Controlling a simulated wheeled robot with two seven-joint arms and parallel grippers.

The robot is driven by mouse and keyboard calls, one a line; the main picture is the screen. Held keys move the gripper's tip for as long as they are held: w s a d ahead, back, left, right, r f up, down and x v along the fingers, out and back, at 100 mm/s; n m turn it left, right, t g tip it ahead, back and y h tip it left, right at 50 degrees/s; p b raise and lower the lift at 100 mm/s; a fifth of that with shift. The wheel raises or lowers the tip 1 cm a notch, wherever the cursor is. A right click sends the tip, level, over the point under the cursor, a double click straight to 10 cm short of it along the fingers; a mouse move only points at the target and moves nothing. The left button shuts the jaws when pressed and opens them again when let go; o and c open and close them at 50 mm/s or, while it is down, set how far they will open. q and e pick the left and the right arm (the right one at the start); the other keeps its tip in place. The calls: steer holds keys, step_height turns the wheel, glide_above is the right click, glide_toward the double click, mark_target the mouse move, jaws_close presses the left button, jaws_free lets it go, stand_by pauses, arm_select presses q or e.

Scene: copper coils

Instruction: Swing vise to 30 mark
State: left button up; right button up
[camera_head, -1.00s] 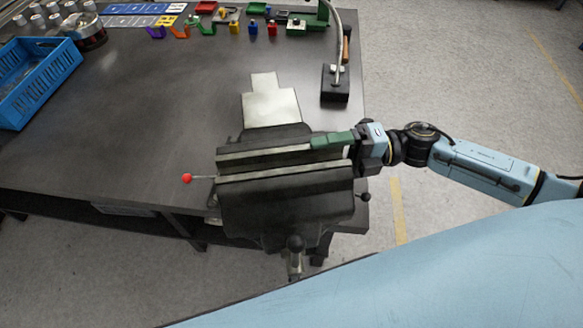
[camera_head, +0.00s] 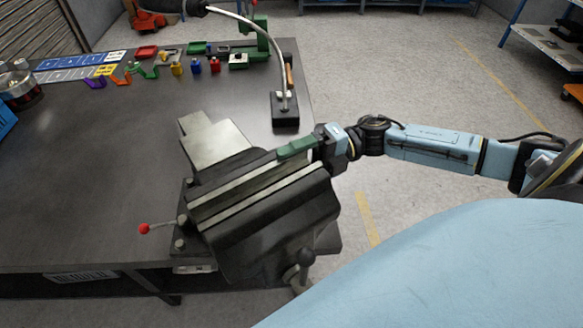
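The dark vise (camera_head: 270,215) is mounted at the near edge of the workbench. Its two pale jaw strips run up to the right, so it stands turned at an angle to the bench edge. A pale metal slab (camera_head: 212,140) extends from its far side. A lever with a red knob (camera_head: 144,228) sticks out at its left base. No angle scale or 30 mark is readable. My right gripper (camera_head: 290,149), with green fingers, lies at the right far end of the jaws, seemingly touching them. Whether its fingers are closed cannot be seen. My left gripper is out of view.
A lamp-like stand with a black base (camera_head: 285,110) stands near the bench's right edge. Small coloured parts and blue label strips (camera_head: 75,74) line the back. A blue crate (camera_head: 5,121) is at the left edge. The bench middle (camera_head: 110,160) is clear.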

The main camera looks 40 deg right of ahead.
steer(key=o, duration=0.3)
steer(key=shift+o, duration=0.2)
steer(key=shift+s, duration=0.1)
steer(key=shift+d, duration=0.3)
steer(key=s+d+b, duration=0.1)
steer(key=d+b, duration=0.1)
steer(key=d, duration=1)
steer(key=shift+s+d+b, duration=0.3)
steer(key=shift+d, duration=0.05)
steer(key=shift+c, duration=0.5)
